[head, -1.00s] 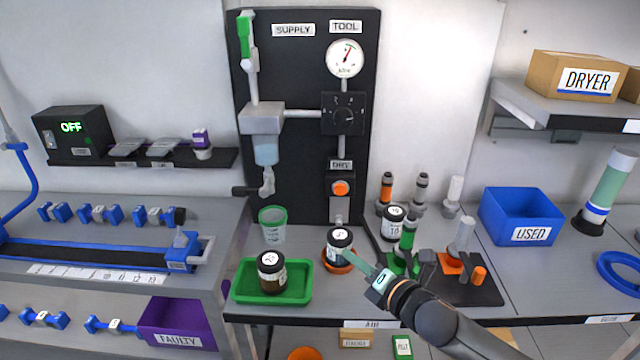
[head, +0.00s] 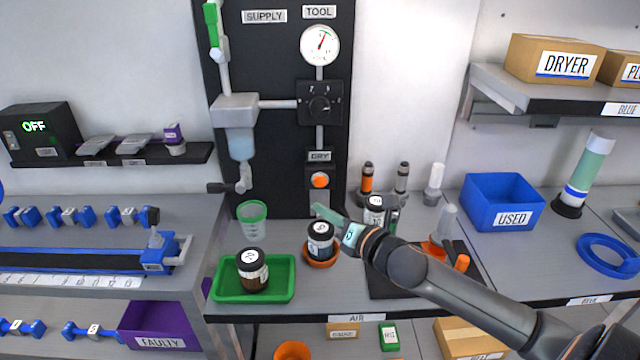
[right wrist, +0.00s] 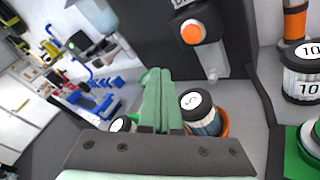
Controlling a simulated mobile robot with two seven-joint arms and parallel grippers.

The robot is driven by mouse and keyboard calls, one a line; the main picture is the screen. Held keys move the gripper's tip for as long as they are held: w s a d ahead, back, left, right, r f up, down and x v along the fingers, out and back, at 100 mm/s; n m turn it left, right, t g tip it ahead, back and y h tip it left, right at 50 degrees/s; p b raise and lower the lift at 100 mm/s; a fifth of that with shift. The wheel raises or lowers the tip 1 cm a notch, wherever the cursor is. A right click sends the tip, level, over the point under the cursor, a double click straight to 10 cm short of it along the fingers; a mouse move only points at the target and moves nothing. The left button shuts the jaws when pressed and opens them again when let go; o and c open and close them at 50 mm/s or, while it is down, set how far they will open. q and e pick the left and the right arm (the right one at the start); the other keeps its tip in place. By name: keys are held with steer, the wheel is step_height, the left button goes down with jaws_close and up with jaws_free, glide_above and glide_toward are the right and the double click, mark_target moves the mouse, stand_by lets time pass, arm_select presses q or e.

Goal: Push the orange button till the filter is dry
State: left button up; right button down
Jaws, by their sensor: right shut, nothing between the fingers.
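In the right wrist view the closed fingers (right wrist: 153,100) point toward the panel base, left of the button. A jar marked 5 (head: 320,240) stands in an orange dish (head: 322,259) below the button. My left gripper is not in view.
A green tray (head: 217,290) with a dark jar (head: 252,270) lies left of the dish. A clear green-rimmed cup (head: 252,219) stands behind it. A jar marked 10 (head: 374,214) and several upright tools stand to the right. A blue USED bin (head: 503,200) is farther right.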

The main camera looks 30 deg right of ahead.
mark_target(314, 182)
steer(key=w+d, duration=0.1)
steer(key=w, duration=0.2)
steer(key=w+d, duration=0.1)
steer(key=shift+w+d, duration=0.15)
steer(key=shift+d, duration=0.15)
steer(key=shift+w+d, duration=0.45)
steer(key=shift+w, duration=0.3)
stand_by(1.2)
steer(key=shift+w+d, duration=0.25)
steer(key=shift+w, duration=0.1)
steer(key=shift+w+d, duration=0.25)
steer(key=shift+w, duration=0.1)
stand_by(0.7)
stand_by(0.4)
steer(key=shift+s+a, duration=0.45)
steer(key=shift+s, duration=0.25)
steer(key=shift+s+a+p, duration=0.25)
steer(key=shift+s+a, duration=0.2)
steer(key=shift+s, duration=0.25)
steer(key=shift+s+a+p, duration=0.2)
steer(key=shift+s+a, duration=0.25)
steer(key=shift+s, duration=0.3)
steer(key=shift+s+a+p, duration=0.25)
steer(key=shift+s+a, duration=0.2)
steer(key=shift+s, duration=0.25)
